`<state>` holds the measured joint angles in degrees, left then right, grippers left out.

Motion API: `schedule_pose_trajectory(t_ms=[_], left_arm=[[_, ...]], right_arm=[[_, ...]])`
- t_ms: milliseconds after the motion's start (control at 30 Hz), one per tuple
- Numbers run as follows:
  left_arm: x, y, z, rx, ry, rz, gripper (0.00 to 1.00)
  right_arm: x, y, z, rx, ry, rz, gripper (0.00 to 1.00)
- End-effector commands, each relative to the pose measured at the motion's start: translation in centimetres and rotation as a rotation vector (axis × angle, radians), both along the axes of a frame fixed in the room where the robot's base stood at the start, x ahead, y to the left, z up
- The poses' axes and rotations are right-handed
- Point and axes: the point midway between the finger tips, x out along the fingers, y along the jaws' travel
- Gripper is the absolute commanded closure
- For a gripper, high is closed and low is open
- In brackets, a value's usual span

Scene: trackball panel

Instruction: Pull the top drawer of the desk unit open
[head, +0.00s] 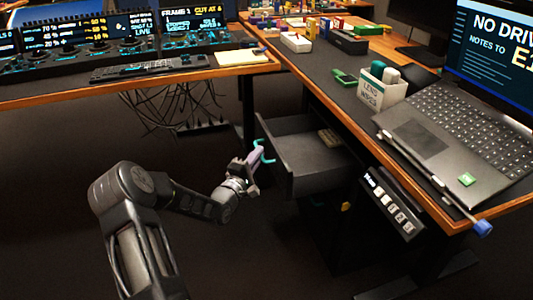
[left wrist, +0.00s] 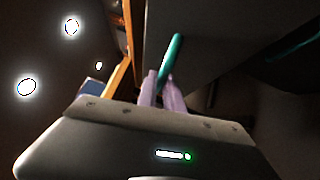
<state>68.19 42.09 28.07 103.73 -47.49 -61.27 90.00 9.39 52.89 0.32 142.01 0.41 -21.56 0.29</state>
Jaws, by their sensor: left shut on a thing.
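The top drawer (head: 300,140) of the desk unit stands out from under the right desk, open, with its inside showing. Its teal handle (head: 266,152) is on the drawer front. My left gripper (head: 256,158) is shut on this handle. In the left wrist view, the lilac fingers (left wrist: 162,88) close around the teal handle (left wrist: 173,55) in front of the grey drawer front (left wrist: 205,35). A second teal bar (left wrist: 285,62) shows farther right there. My right gripper is in neither view.
The right desk (head: 325,75) carries a laptop (head: 455,135) and a white lens wipes box (head: 381,90). A button panel (head: 392,205) hangs at its edge. Cables (head: 170,105) hang under the left desk (head: 205,72). The floor before the drawer is clear.

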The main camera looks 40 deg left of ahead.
Motion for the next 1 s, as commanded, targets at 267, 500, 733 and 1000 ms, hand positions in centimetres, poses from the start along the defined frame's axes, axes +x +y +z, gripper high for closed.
schedule_pose_trajectory(t_ms=[267,500,733,1000], left_arm=[[-3.4,2.3,0.0,-0.001,0.003,0.0,1.0],[-4.3,2.9,0.0,-0.001,0.001,-0.001,1.0],[-4.3,2.9,-0.1,-0.001,0.001,-0.001,1.0],[-4.3,2.9,0.0,-0.001,0.001,-0.001,0.71]], right_arm=[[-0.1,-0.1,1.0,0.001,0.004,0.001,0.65],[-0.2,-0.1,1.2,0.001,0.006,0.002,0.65],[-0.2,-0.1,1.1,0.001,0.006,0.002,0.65],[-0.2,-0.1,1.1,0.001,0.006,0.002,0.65]])
